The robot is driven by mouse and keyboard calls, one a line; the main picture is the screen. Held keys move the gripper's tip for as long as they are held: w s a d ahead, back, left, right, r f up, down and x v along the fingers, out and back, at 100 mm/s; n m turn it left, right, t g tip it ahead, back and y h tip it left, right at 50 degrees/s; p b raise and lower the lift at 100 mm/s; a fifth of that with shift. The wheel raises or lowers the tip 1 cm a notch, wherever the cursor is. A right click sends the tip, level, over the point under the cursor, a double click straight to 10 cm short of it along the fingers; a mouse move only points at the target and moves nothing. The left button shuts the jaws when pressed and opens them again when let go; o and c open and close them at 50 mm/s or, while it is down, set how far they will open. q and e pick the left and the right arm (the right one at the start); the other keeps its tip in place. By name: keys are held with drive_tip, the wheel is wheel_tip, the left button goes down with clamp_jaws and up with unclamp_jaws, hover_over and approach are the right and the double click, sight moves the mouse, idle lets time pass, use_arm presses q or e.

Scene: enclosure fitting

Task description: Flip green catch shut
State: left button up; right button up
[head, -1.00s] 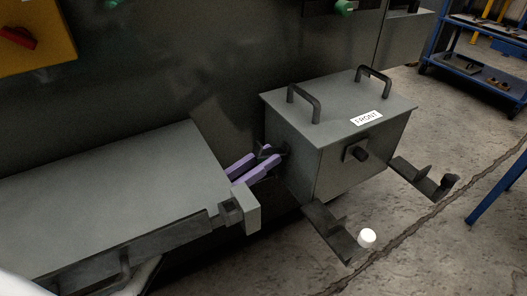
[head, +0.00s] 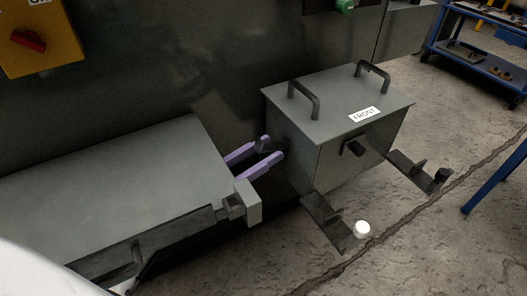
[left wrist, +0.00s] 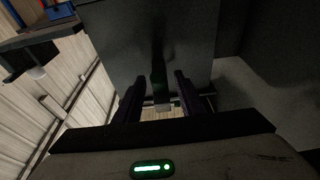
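My left gripper (head: 272,149) is at the left side of the grey box (head: 345,115) marked FRONT. Its two purple fingers are spread with a gap between them. In the left wrist view the fingers (left wrist: 158,88) stand either side of a narrow dark part (left wrist: 158,65) on the box's face; I cannot tell whether they touch it. I cannot make out a green catch on the box; its left side is in shadow and partly behind the fingers. A green knob (head: 345,5) shows at the top edge, on the dark wall panel. My right gripper is not in view.
The box has two top handles and a dark front knob (head: 355,148). Dark brackets stick out in front, one with a white knob (head: 362,229). A yellow box with a red switch (head: 28,41) is at upper left. A blue cart (head: 480,65) stands at the back right.

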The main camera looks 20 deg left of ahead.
use_arm(q)
drive_tip(key=p+v, duration=0.1)
drive_tip(key=v, duration=0.9)
drive_tip(key=shift+s+p, duration=0.15)
drive_tip(key=shift+p, duration=0.2)
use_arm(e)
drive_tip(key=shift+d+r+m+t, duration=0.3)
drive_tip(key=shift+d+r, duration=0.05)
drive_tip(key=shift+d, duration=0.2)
use_arm(q)
drive_tip(key=shift+a, duration=0.1)
